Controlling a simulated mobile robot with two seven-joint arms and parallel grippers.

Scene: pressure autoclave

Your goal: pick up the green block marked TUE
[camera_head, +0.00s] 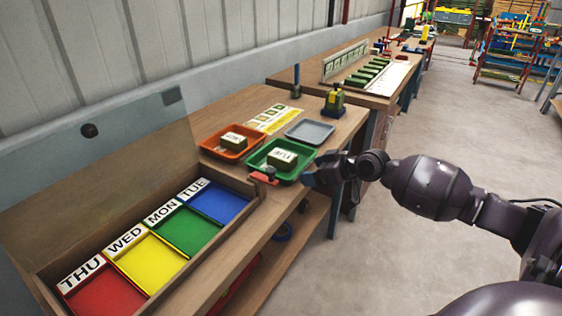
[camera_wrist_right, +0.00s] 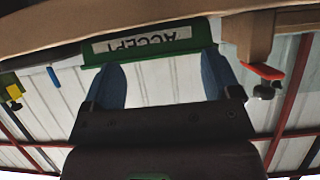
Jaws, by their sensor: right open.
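A small green block (camera_head: 282,157) with a pale marked top sits in the green tray (camera_head: 257,161) on the near bench; its lettering is too small to read surely. Another similar block (camera_head: 233,141) sits in the orange tray (camera_head: 208,143), its marking also unclear. My right gripper (camera_head: 309,179) is just right of the green tray, at the bench edge, apart from both blocks. In the right wrist view its blue fingers (camera_wrist_right: 162,82) are spread and empty, facing the green tray's upside-down ACCEPT label (camera_wrist_right: 143,40). My left gripper is not in view.
An open wooden box (camera_head: 246,187) holds red, yellow, green and blue compartments labelled THU, WED, MON and TUE. A red clamp-like part (camera_head: 264,178) sits at its corner. Floor at right is clear.

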